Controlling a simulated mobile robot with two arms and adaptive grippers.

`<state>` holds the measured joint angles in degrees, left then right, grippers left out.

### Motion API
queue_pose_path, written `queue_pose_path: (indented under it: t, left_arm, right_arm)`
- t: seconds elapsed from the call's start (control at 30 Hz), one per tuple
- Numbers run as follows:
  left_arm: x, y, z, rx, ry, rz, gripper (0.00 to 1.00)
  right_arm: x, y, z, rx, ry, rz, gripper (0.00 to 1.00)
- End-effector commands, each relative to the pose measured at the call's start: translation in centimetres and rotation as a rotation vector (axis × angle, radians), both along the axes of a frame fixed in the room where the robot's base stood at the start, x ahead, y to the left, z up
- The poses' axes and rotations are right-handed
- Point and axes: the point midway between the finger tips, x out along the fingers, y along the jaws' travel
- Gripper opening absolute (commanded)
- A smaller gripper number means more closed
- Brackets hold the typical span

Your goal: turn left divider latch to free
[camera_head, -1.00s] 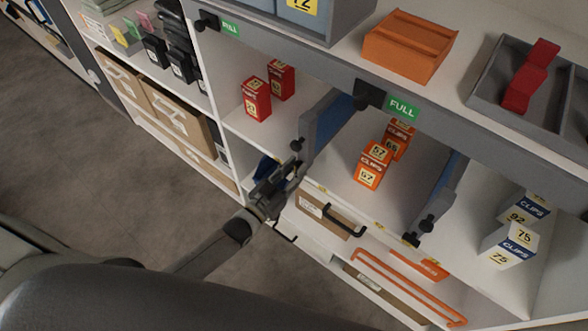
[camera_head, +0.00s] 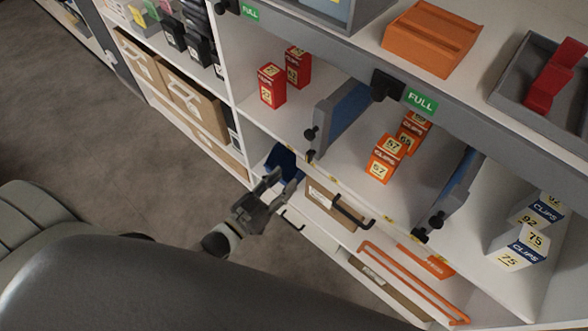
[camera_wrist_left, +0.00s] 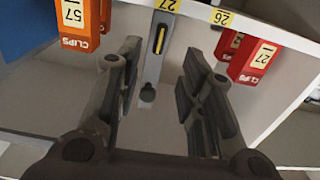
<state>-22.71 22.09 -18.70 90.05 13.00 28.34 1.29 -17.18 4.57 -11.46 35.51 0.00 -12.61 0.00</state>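The left divider (camera_head: 340,115) is a blue-grey panel standing on the shelf between the red boxes and the orange clip boxes. Dark latch knobs (camera_head: 311,133) sit on its front edge. In the left wrist view its grey front strip (camera_wrist_left: 152,66) has a slot with a yellow mark (camera_wrist_left: 159,39) and a round dark knob (camera_wrist_left: 148,93). My left gripper (camera_head: 280,179) is open and empty, below and left of the divider front, apart from it. In the left wrist view the knob shows between the spread fingers (camera_wrist_left: 158,72). My right gripper is not in view.
Red boxes (camera_head: 271,87) and orange clip boxes (camera_head: 383,160) stand either side of the divider. A right divider (camera_head: 455,190) stands further right. A blue bin (camera_head: 281,158), a carton with a black handle (camera_head: 340,207) and an orange rail (camera_head: 412,282) lie below the shelf.

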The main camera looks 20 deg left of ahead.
Motion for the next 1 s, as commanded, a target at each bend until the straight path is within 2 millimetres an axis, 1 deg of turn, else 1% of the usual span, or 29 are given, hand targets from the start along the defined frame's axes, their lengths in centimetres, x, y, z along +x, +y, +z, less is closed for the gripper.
queue_pose_path:
  t: [0.03,0.1,0.23,0.8,0.87,0.93,0.97,1.0]
  left_arm:
    - [-0.7,0.3,-0.1,0.001,0.003,0.000,0.36]
    - [-1.3,0.5,0.0,0.000,0.001,0.001,0.36]
    - [-2.0,0.7,0.0,0.000,0.000,0.001,0.36]
    - [-2.0,0.8,-0.1,0.001,0.002,0.001,0.36]
    - [-2.1,0.9,-0.6,0.006,0.015,0.005,0.36]
    - [-2.2,1.2,-2.4,0.025,0.056,0.015,0.36]
    - [-2.4,1.5,-3.6,0.038,0.084,0.023,0.36]
    - [-2.6,1.9,-5.6,0.059,0.132,0.034,0.36]
  right_arm:
    - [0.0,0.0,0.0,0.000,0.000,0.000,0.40]
    - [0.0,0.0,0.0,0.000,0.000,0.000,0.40]
    - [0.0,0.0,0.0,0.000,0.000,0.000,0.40]
    - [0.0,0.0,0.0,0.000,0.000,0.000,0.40]
    - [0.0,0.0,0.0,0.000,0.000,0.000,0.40]
    - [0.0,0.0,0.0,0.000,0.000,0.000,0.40]
    - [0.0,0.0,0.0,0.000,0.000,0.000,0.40]
    - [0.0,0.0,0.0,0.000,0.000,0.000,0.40]
